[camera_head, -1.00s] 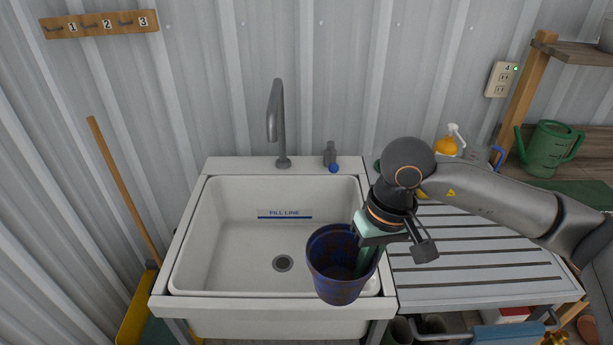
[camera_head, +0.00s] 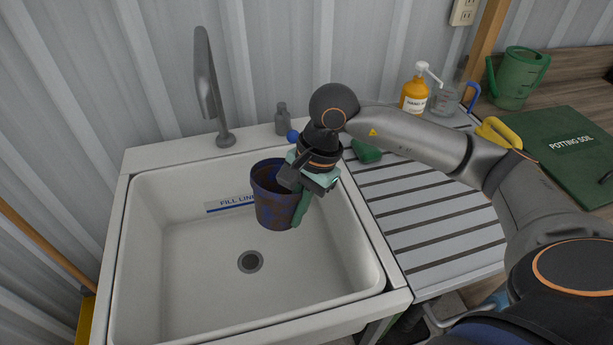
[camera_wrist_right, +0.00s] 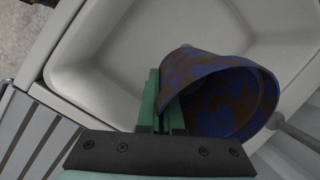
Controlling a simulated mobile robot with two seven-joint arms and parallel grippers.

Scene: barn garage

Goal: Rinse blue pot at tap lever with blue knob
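The blue pot (camera_head: 272,200), stained with brown patches, is held upright over the white sink basin, in front of its back wall. My right gripper (camera_head: 300,200) is shut on the pot's right-hand wall. In the right wrist view the green fingers (camera_wrist_right: 163,105) clasp the wall of the pot (camera_wrist_right: 222,92). The tap spout (camera_head: 206,85) rises from the sink's back ledge, left of the pot. My left gripper is not in view.
The sink (camera_head: 150,290) has a drain (camera_head: 250,261) and a fill line label. A slatted drainboard (camera_head: 430,215) lies right, with an orange soap bottle (camera_head: 414,95), a clear jug and a green object behind my arm. The basin's front is free.

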